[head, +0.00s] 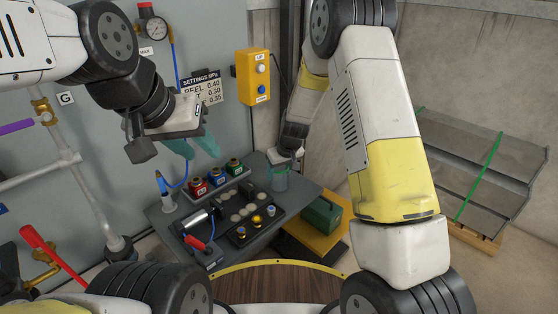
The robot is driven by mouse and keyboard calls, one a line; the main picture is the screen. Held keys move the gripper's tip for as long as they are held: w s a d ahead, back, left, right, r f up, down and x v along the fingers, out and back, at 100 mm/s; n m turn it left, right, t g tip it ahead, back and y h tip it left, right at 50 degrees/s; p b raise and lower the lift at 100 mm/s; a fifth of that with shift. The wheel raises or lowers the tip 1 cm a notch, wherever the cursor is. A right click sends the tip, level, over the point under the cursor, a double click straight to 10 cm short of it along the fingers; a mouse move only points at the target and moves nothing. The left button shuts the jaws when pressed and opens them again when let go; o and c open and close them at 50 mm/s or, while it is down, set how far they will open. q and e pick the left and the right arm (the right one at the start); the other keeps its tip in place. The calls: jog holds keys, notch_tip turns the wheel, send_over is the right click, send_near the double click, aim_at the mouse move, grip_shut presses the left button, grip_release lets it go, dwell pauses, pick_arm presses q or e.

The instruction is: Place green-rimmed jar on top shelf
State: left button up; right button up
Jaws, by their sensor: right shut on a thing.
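The green-rimmed jar (279,180) is a clear greenish cup at the back right corner of the dark bench. My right gripper (283,160) is at its top and is shut on it. The fingers are small and partly hidden by the wrist. I cannot tell whether the jar's base touches the bench. My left gripper (193,147) has teal fingers, spread apart and empty, above the bench's back left near the wall. I cannot make out a top shelf for certain.
The grey bench (165,222) holds red, blue and green spools (216,178), a tray of knobs and discs (257,232), and a red-handled tool (198,244). A green case (321,217) sits on a yellow platform to the right. Pipes and a red-handled valve (40,243) line the left.

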jog(key=shift+f, duration=0.15)
jog(key=o, duration=1.4)
jog(key=shift+c, duration=0.2)
